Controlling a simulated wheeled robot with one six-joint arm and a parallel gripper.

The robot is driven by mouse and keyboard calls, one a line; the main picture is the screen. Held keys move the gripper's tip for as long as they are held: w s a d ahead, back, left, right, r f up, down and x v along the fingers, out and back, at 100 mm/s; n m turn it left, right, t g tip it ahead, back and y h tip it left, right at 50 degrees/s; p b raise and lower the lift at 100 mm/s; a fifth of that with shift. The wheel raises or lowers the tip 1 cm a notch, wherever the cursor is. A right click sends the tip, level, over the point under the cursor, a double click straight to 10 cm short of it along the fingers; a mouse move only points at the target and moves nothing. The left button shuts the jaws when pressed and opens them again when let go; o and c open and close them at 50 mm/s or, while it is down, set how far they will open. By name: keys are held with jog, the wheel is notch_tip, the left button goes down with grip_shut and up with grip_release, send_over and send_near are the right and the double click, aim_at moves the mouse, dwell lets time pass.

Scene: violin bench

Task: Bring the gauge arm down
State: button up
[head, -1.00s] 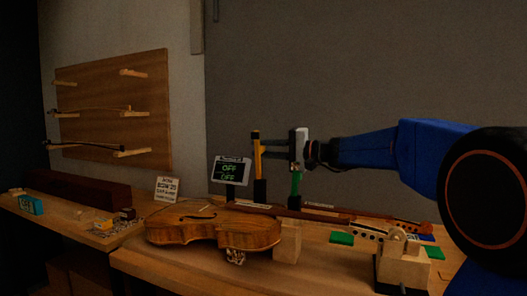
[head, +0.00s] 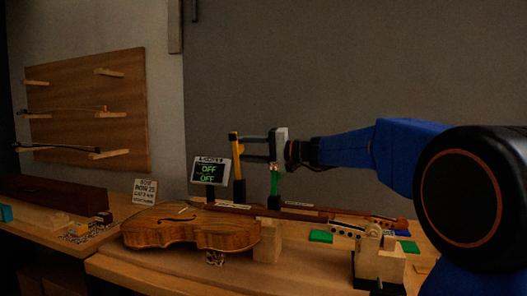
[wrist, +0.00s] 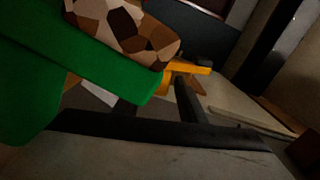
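The likely gauge arm (head: 347,231) is a pale bar with dark holes. It is tilted slightly and joins a round pivot on a wooden block (head: 378,263) at the right of the bench. My gripper (head: 248,149) is well to its upper left, apart from it. Its two dark fingers look spread and point left towards an upright orange tool (head: 238,160); I cannot tell whether they touch it. A green upright piece (head: 275,181) is just below the gripper body. The wrist view shows a large green surface (wrist: 85,75), a brown patterned piece (wrist: 125,30) and a dark finger (wrist: 150,132).
A violin body (head: 190,228) lies on the bench (head: 200,273) left of the block. A small display (head: 209,172) reading OFF stands behind it. Green pads (head: 321,236) lie near the gauge block. A rack board (head: 86,110) with bows hangs on the left wall.

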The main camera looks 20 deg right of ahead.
jog(key=v, duration=1.6)
jog(key=shift+s+d, duration=0.25)
jog(key=shift+d, duration=0.1)
